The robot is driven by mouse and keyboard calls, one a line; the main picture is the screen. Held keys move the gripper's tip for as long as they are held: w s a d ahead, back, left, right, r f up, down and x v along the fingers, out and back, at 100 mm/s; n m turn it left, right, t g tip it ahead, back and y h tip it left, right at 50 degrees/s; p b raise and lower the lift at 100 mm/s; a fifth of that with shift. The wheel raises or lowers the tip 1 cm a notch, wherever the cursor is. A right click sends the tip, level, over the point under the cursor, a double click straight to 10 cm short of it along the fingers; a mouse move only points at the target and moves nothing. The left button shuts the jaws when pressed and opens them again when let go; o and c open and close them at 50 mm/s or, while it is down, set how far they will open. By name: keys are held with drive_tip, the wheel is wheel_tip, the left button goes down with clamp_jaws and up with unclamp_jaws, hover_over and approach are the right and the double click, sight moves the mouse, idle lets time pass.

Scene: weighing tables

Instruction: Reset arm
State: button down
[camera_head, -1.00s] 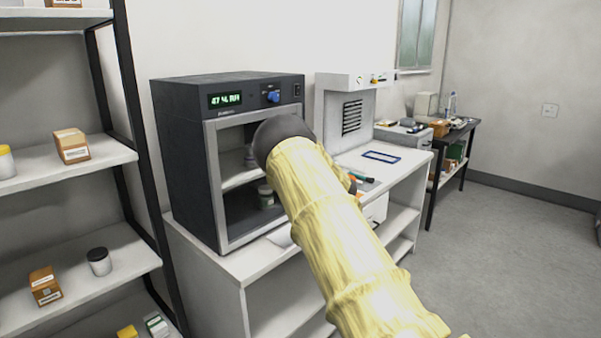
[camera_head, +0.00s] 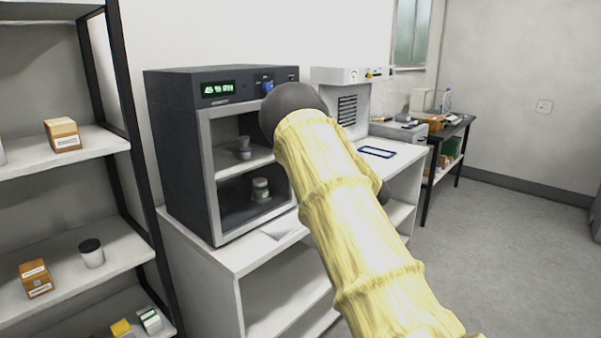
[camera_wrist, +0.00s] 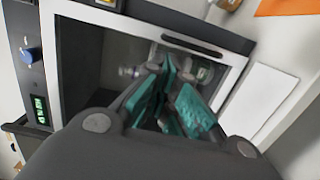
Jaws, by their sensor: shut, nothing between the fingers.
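My gripper (camera_wrist: 168,103) shows in the wrist view with teal fingers, shut and empty. The fingers are in front of the opening of a dark cabinet (camera_head: 176,150) with a lit display and blue knob; its pale frame also shows tilted in the wrist view (camera_wrist: 79,12). I cannot tell how deep the fingertips are relative to the opening. In the head view my yellow-covered arm crosses the middle and hides the gripper. A grey container (camera_head: 244,150) stands on the cabinet's upper shelf and a green-and-white jar (camera_head: 260,190) below it.
The cabinet stands on a white bench (camera_head: 226,262). A shelf rack (camera_head: 95,140) with boxes and a dark-lidded jar (camera_head: 91,253) is close on the left. A pale instrument (camera_head: 343,77) and a blue-framed item (camera_head: 378,152) are right of the cabinet. Open floor (camera_head: 510,240) lies at the right.

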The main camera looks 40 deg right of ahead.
drive_tip(key=shift+s+d, duration=0.1)
drive_tip(key=shift+s, duration=0.05)
drive_tip(key=s+a+f+m+g+h, duration=0.25)
drive_tip(key=a+f+m, duration=0.2)
drive_tip(key=f, duration=0.75)
drive_tip(key=s+a+f+m+g+h, duration=0.1)
drive_tip(key=s+a+f+m, duration=0.3)
drive_tip(key=f, duration=0.8)
drive_tip(key=s+a+f+m+g, duration=0.5)
drive_tip(key=s+a+f, duration=0.7)
drive_tip(key=a+f, duration=0.3)
drive_tip(key=s+a+f+m+g, duration=0.2)
drive_tip(key=s+a+f, duration=0.35)
drive_tip(key=s, duration=0.25)
drive_tip(key=s+a+f+m+g, duration=0.25)
drive_tip(key=s+a+f, duration=0.25)
drive_tip(key=s+a, duration=0.3)
drive_tip(key=s+a+g+y, duration=0.1)
drive_tip(key=s+a+g, duration=0.1)
drive_tip(key=s+a, duration=0.3)
drive_tip(key=s+a+m+g+y, duration=0.1)
drive_tip(key=s+a+g, duration=0.2)
drive_tip(key=s, duration=1)
drive_tip(key=shift+a+f, duration=0.15)
drive_tip(key=shift+a, duration=1)
